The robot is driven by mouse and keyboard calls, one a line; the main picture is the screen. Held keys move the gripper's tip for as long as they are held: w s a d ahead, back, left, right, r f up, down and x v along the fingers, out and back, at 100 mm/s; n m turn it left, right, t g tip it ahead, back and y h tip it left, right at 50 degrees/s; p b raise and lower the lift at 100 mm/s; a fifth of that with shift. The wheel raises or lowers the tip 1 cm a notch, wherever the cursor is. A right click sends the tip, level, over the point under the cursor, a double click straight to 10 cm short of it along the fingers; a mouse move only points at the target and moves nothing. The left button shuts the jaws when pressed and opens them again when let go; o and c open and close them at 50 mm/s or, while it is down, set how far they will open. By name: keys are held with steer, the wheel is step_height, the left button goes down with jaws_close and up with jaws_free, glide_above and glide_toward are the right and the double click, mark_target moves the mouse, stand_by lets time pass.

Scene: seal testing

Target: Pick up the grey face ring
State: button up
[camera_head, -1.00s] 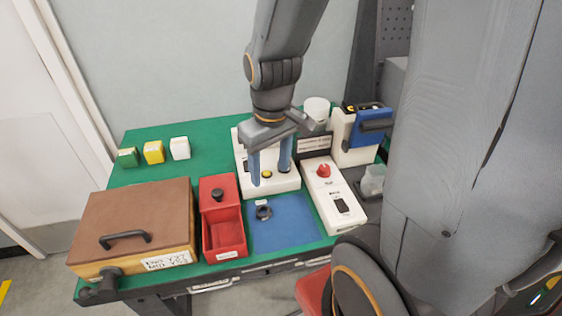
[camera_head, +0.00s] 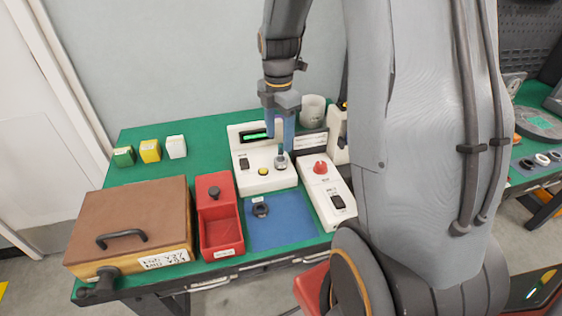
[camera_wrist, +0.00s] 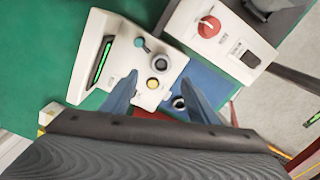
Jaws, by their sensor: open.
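A dark grey ring (camera_head: 260,210) lies flat on the blue mat (camera_head: 285,228) at the front of the green table. The ring also shows in the wrist view (camera_wrist: 179,102), close to the right fingertip in the picture. My gripper (camera_head: 280,143) is open and empty, with its blue fingers pointing down above the white tester (camera_head: 262,183). In the wrist view its fingers (camera_wrist: 158,82) are spread apart, with the tester's yellow button between them. The tester has a lit green display and a small grey seat with a teal pin (camera_head: 280,158).
A red bin (camera_head: 222,238) and a brown-lidded box (camera_head: 130,220) stand left of the mat. A white control box with a red knob (camera_head: 320,168) stands right of it. Several small blocks (camera_head: 150,151) sit at the back left. More rings (camera_head: 541,159) lie on another table at far right.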

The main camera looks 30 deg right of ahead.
steer(key=shift+d+f+p, duration=0.2)
steer(key=shift+f+p, duration=1.15)
steer(key=shift+f, duration=2.55)
steer(key=c, duration=1.2)
steer(key=shift+r, duration=0.1)
step_height(320, 180, up, 9)
steer(key=b, duration=0.3)
step_height(320, 180, up, 5)
steer(key=p, duration=0.4)
glide_above(280, 161)
steer(key=shift+d, duration=0.2)
